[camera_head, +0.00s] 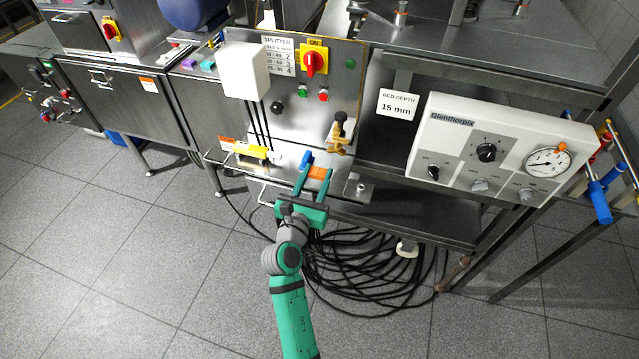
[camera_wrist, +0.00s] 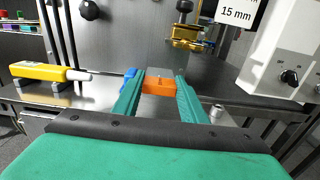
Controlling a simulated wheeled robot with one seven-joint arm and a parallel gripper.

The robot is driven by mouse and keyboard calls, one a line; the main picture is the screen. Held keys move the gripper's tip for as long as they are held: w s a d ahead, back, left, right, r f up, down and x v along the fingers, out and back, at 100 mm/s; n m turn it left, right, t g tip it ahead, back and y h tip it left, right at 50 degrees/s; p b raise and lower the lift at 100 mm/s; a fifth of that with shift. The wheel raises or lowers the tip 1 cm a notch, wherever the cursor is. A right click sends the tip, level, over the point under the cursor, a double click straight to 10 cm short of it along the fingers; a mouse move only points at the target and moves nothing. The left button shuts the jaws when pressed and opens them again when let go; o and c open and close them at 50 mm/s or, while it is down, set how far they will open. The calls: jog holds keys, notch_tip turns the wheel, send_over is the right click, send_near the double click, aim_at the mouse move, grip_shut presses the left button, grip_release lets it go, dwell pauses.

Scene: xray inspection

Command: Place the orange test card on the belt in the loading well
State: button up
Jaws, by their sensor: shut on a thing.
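My gripper (camera_head: 316,174) is over a steel shelf at the front of the splitter panel. In the wrist view its two green fingers (camera_wrist: 160,88) are closed on a small orange piece, the orange test card (camera_wrist: 158,86), which also shows in the head view (camera_head: 319,172). A grey face shows just beyond the orange in the wrist view. I cannot tell whether the card touches the shelf. I cannot clearly pick out the belt or the loading well in either view.
A yellow tool (camera_head: 250,151) lies left on the steel shelf (camera_wrist: 105,98). A blue piece (camera_wrist: 129,76) is beside the left fingertip. A brass fitting (camera_head: 338,138) stands behind. The white dial box (camera_head: 495,150) is to the right. Black cables (camera_head: 365,265) lie coiled below.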

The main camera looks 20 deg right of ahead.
aim_at(320, 184)
jog(key=shift+w+d+f, duration=0.15)
jog(key=shift+d+f, duration=0.3)
jog(key=shift+f, duration=0.05)
jog(key=shift+w+d+f, duration=0.1)
jog(key=shift+f, duration=1.6)
jog(key=shift+f, duration=0.15)
jog(key=o, duration=1.1)
jog(key=shift+c, duration=0.2)
